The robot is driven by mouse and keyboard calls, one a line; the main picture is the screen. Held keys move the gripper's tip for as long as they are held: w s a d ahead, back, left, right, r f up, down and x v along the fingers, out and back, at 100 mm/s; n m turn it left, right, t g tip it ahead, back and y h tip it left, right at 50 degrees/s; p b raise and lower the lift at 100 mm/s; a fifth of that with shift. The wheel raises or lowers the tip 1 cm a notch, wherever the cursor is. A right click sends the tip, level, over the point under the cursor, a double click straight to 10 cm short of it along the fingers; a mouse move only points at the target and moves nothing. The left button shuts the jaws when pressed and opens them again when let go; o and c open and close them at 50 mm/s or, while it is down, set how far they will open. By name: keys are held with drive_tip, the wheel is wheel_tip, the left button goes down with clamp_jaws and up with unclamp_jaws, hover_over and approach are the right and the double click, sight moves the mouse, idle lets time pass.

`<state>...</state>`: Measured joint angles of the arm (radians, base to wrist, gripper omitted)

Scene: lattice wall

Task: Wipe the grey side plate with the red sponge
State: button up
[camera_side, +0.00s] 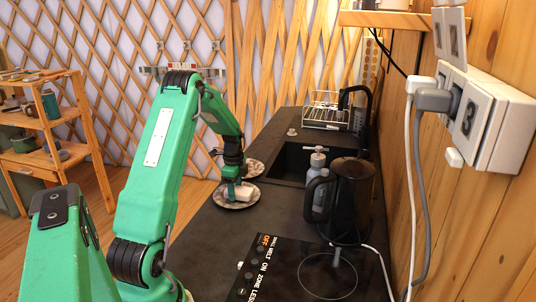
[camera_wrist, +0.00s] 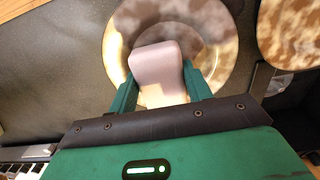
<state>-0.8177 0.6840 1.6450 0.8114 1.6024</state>
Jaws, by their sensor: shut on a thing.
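A pale pinkish block, the only sponge-like thing in view and not clearly red, shows as the sponge (camera_wrist: 157,66); in the side view the sponge (camera_side: 244,193) looks whitish. My gripper (camera_wrist: 160,90) is shut on it, one green finger on each side. In the side view my gripper (camera_side: 233,190) points down over the near plate (camera_side: 222,201). This round plate (camera_wrist: 226,45) is greyish with brown blotches and lies under the sponge. The sponge is at or just above its surface; contact is not clear. The gripper and sponge hide part of the plate.
A second blotchy plate (camera_side: 256,167) lies just behind, on the dark counter (camera_side: 285,212); it shows at right in the wrist view (camera_wrist: 290,35). A sink (camera_side: 290,163), grey bottle (camera_side: 318,170), black kettle (camera_side: 352,200) and wire rack (camera_side: 322,112) stand to the right.

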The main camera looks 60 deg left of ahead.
sight(244, 193)
drive_tip(key=shift+s+d, duration=0.6)
drive_tip(key=shift+d, duration=0.05)
drive_tip(key=shift+w+d, duration=0.15)
drive_tip(key=shift+d, duration=0.4)
drive_tip(key=shift+w+d, duration=0.75)
drive_tip(key=shift+w, duration=0.4)
drive_tip(key=shift+w+a, duration=1.1)
drive_tip(key=shift+a, duration=0.2)
drive_tip(key=shift+w+a, duration=1.1)
drive_tip(key=shift+a, duration=0.2)
wheel_tip(244, 193, up, 8)
drive_tip(key=shift+r, duration=0.1)
